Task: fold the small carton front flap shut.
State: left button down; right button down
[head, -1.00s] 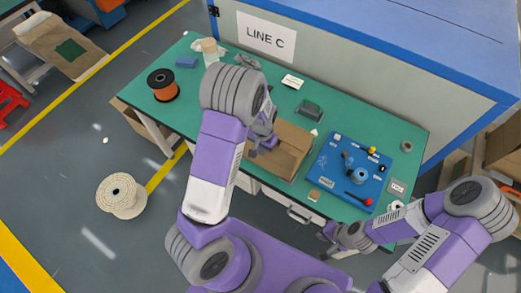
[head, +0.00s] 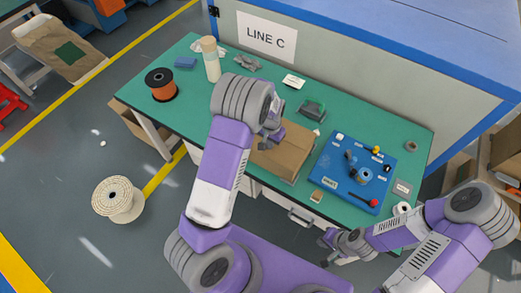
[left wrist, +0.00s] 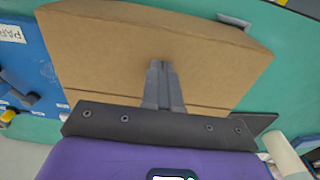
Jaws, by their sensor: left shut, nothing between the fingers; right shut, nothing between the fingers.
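The small brown carton (head: 286,152) sits near the front edge of the green table, left of the blue board. It fills much of the left wrist view (left wrist: 110,50), where a broad flat brown face shows, with a thin seam across its lower part. My left gripper (head: 267,143) is at the carton's left side in the head view. In the left wrist view its shut, empty fingers (left wrist: 159,66) lie over the brown face; I cannot tell whether they touch it. My arm partly hides the carton's left end. My right gripper (head: 328,242) is shut and empty, in front of the table.
The blue board (head: 335,180) with small parts lies right of the carton. A dark grey device (head: 312,108) and a white card (head: 293,81) stand behind. An orange spool (head: 161,85) and a pale cylinder (head: 211,60) are at the left. The table between them is mostly clear.

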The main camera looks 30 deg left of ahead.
pick_arm(q)
jog(key=shift+s+d+f, duration=0.1)
jog(key=shift+s+f, duration=0.35)
jog(key=shift+f, duration=0.35)
jog(key=shift+w+r+p, duration=0.1)
jog(key=shift+r+p, duration=0.4)
jog(key=shift+r, duration=0.05)
notch_tip(320, 180, up, 9)
jog(key=p, duration=0.6)
jog(key=shift+w, duration=0.35)
jog(key=s+d+f+n+h, duration=0.15)
jog(key=s+d+f, duration=0.35)
jog(key=s+f, duration=0.55)
jog(key=s+d+f+n+h, duration=0.25)
jog(key=s+d, duration=0.45)
jog(key=s, duration=0.5)
notch_tip(320, 180, down, 10)
jog(key=w+b, duration=0.1)
jog(key=b, duration=0.9)
jog(key=shift+r+m, duration=0.25)
jog(key=shift+m, duration=0.05)
